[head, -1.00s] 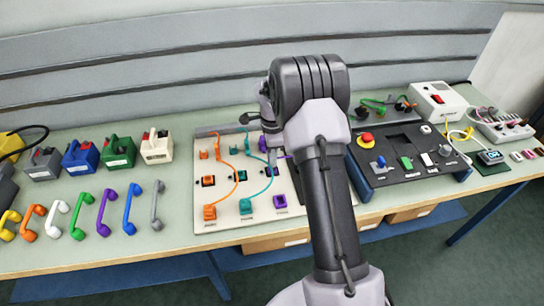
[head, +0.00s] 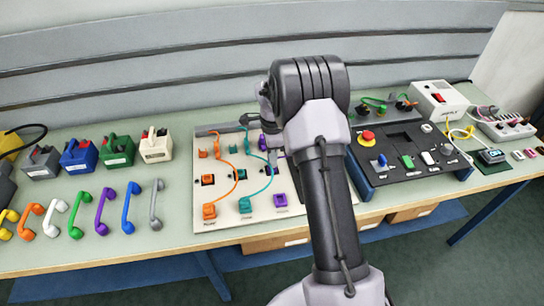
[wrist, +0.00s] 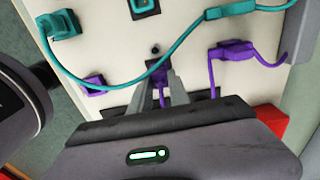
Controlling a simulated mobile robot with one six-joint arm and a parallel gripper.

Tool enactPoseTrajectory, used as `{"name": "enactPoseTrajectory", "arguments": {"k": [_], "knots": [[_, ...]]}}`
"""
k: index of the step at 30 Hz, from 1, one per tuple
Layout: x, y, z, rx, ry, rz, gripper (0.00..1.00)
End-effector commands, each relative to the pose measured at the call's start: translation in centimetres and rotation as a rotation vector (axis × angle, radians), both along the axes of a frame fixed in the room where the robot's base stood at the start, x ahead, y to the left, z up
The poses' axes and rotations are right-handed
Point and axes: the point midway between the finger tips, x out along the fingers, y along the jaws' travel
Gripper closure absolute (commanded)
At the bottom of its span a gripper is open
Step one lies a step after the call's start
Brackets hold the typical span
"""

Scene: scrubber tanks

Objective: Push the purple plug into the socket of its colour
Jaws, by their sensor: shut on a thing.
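In the wrist view my gripper (wrist: 160,82) is shut on the purple plug (wrist: 158,73), which is mostly hidden between the fingers. A dark plate with a round dark spot lies just beyond the fingertips, where the purple socket's details are hidden; I cannot tell how far plug and socket meet. A purple cable end (wrist: 232,48) sits on the board to the right, its cable curving down behind my gripper.
The pale board (head: 225,222) also carries an orange block (head: 209,211) and a teal block (head: 245,206) with looping cables. A dark control panel (head: 408,172) stands to the right, coloured handles to the left.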

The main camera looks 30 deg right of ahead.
Motion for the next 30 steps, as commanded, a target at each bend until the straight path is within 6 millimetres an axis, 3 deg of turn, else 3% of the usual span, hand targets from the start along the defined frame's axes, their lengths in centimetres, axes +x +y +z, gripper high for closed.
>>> {"name": "enactPoseTrajectory", "arguments": {"k": [9, 10, 13, 20, 24, 30], "knots": [[-0.02, 0.01, -1.10, 0.000, 0.001, 0.000, 1.00], [-0.02, 0.01, -1.05, 0.000, 0.000, 0.000, 0.74], [-0.02, 0.01, -0.97, 0.000, 0.000, 0.000, 0.54], [-0.01, 0.00, -0.94, 0.000, 0.000, 0.000, 0.53], [-0.01, 0.00, -0.94, 0.000, 0.000, 0.000, 0.31], [-0.01, 0.00, -0.94, 0.000, 0.000, 0.000, 0.31]]}}
